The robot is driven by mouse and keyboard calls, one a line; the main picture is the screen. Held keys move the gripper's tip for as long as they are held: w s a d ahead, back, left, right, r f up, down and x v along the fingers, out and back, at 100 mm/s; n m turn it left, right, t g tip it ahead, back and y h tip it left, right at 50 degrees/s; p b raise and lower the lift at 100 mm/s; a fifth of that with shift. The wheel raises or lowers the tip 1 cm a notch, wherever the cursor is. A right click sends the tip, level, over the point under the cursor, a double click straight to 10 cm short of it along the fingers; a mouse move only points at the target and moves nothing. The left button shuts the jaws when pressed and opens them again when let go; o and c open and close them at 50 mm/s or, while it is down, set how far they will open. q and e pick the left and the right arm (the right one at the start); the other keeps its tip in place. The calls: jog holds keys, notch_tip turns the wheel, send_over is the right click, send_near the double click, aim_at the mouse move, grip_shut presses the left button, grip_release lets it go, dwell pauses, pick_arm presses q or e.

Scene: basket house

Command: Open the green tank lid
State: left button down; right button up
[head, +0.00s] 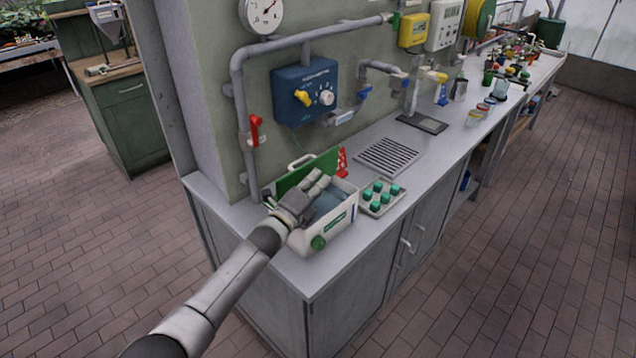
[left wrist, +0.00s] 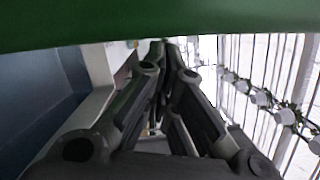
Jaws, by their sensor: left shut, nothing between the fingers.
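The white tank (head: 335,229) stands on the near end of the grey counter, with a green knob (head: 318,243) low on its front. Its green lid (head: 292,180) is raised and stands steeply tilted at the back of the tank, on the wall side. Bluish contents show inside the tank. My left gripper (head: 322,180) is over the tank, in front of the raised lid, shut and empty. In the left wrist view the closed fingers (left wrist: 165,48) point away, and a green surface (left wrist: 150,22), seemingly the lid, crosses the top very close. I cannot tell whether they touch.
A tray with several green-capped items (head: 364,208) sits right of the tank. A red-handled valve (head: 256,130) and blue control box (head: 306,95) are on the wall behind. The counter (head: 310,277) has a narrow bare strip in front of the tank.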

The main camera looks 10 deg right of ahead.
pick_arm(q)
jog(key=shift+w+a+r+b, duration=0.3)
jog(key=shift+w+a+b, duration=0.1)
jog(key=shift+w+b, duration=0.25)
jog(key=shift+s, duration=0.15)
